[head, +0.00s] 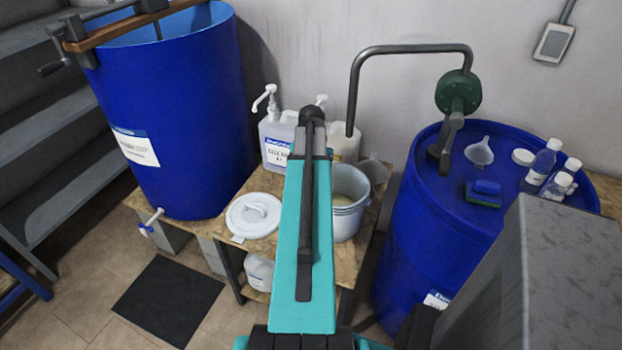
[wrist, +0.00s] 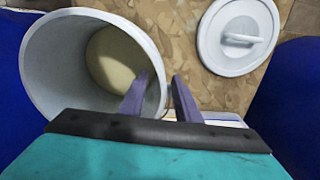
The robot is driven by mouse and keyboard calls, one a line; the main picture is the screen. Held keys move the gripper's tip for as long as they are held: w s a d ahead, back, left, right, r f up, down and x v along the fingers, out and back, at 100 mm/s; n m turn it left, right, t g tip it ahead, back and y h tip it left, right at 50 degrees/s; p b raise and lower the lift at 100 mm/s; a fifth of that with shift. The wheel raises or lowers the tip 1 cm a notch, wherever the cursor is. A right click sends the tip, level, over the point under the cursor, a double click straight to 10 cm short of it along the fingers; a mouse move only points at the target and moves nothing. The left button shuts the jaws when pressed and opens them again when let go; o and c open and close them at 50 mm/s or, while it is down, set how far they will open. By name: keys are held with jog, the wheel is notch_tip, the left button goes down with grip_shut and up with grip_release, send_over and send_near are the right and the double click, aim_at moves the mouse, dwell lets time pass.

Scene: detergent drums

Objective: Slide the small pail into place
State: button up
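The small pail (head: 347,224) is pale grey and open, with some cream-coloured content at the bottom. It stands on the wooden bench behind my arm, which hides its left side in the head view. In the wrist view the pail (wrist: 45,62) fills the left side. My gripper (wrist: 161,78) is open at its near rim. One finger overlaps the pail's mouth and the other is outside the wall, with the rim between them and gaps showing. Whether a finger touches the wall I cannot tell. My fingers are hidden in the head view.
A white lid (head: 252,216) lies on the bench (head: 235,190), left of the pail. Pump bottles (head: 275,140) stand behind. A bent pump pipe (head: 410,49) reaches from the right blue drum (head: 410,230) towards the pail. A large blue drum (head: 185,110) stands left.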

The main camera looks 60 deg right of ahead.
grip_shut()
dwell(1.4)
